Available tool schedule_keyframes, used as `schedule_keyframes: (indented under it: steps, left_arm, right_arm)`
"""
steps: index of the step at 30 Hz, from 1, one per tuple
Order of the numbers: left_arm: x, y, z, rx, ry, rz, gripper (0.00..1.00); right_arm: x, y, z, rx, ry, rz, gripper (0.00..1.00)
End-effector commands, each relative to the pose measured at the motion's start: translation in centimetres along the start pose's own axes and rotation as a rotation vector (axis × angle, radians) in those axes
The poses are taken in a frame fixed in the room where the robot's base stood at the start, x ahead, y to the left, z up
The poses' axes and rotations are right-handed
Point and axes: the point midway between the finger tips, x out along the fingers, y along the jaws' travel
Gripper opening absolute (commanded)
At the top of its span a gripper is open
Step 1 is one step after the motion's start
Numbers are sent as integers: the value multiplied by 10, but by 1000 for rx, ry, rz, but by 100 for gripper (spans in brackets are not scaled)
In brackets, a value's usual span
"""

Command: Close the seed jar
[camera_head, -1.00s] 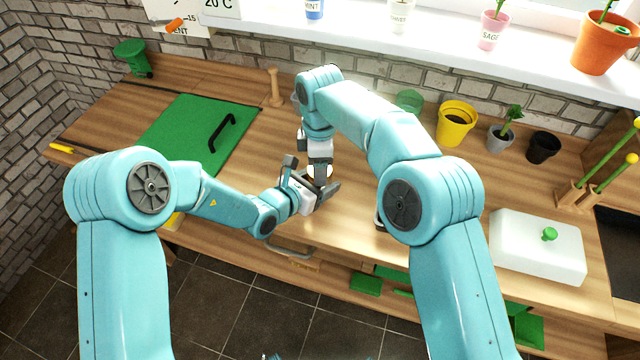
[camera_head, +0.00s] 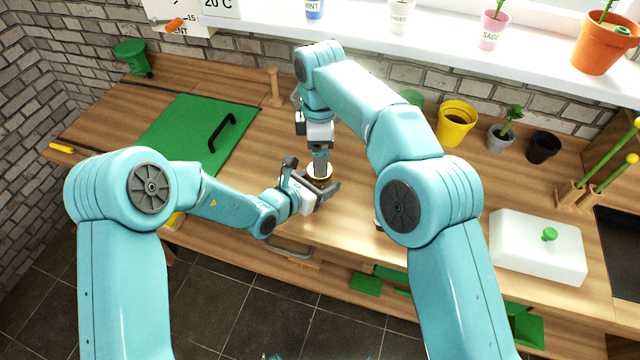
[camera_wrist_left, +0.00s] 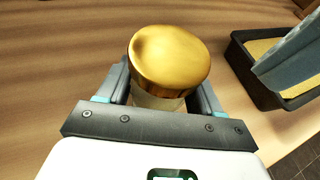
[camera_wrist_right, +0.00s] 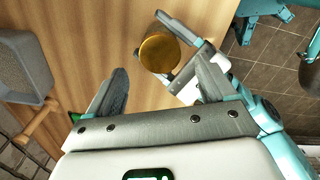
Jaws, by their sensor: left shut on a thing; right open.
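The seed jar has a round gold lid (camera_wrist_left: 168,62) on top of a pale body (camera_wrist_left: 158,101) in the left wrist view. I cannot tell how tightly the lid sits. My left gripper (camera_head: 322,186) is shut around the jar's body, below the lid, and the jar stands upright on the counter. The lid also shows in the head view (camera_head: 320,171) and in the right wrist view (camera_wrist_right: 160,53). My right gripper (camera_wrist_right: 165,82) is open and empty, pointing down above the lid, apart from it. The jar's lower body is mostly hidden.
A black tray (camera_wrist_left: 240,66) with yellowish contents is near the jar. A green board (camera_head: 185,135) with a black handle lies left on the wooden counter (camera_head: 270,160). A yellow pot (camera_head: 456,122), other pots and a white lidded box (camera_head: 538,245) stand right. A wooden peg (camera_head: 274,88) stands behind.

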Motion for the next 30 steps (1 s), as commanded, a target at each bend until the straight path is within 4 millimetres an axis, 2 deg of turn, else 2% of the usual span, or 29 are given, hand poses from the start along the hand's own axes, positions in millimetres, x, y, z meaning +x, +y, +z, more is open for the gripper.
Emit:
schedule_keyframes:
  steps: [5,8,15,18,22,30]
  left_arm:
    - [0,0,1,1,-2,0,0]
    - [0,0,1,1,-2,0,0]
    - [0,0,1,1,-2,0,0]
    - [0,0,1,1,-2,0,0]
    - [0,0,1,1,-2,0,0]
    - [0,0,1,1,-2,0,0]
  right_arm:
    - [0,0,1,-55,-2,-3,81]
    - [-2,-3,2,-200,-6,-15,81]
    - [-20,-2,6,-645,-3,-23,81]
    - [-27,-2,6,-772,-1,-19,81]
    - [-35,1,2,-830,0,-2,81]
    - [-35,1,0,-829,-1,-1,81]
